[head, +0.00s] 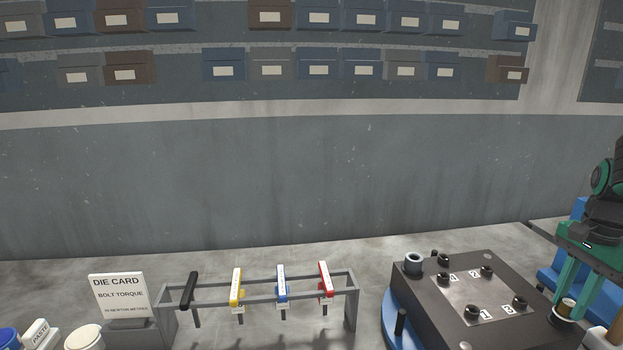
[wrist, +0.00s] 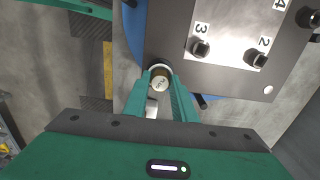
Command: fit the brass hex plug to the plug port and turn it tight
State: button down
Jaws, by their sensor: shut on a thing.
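My gripper (head: 566,304) is at the right corner of the dark die block (head: 450,285), its green fingers pointing down. It is shut on a small round piece with brass-brown sides and a pale marked top (wrist: 160,82), which I take to be the brass hex plug; it also shows in the head view (head: 565,309). In the wrist view the plug lies between the fingertips, beside the block's edge. A grey ring shows just behind it. The plug port is not clearly seen, and I cannot tell whether the plug is seated or touching.
The block's top plate (head: 473,301) has numbered dark bolts. A grey rack (head: 349,305) with black, yellow, blue and red handled tools stands left. A die card (head: 118,298) and white tub (head: 85,338) are further left. A blue part (head: 556,281) stands behind my gripper.

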jog(key=shift+a+f, duration=0.1)
jog(key=shift+f, duration=0.15)
dwell(0.5)
jog(key=m, duration=0.6)
dwell(0.3)
jog(key=shift+s+f, duration=0.1)
jog(key=shift+f, duration=0.1)
dwell(0.6)
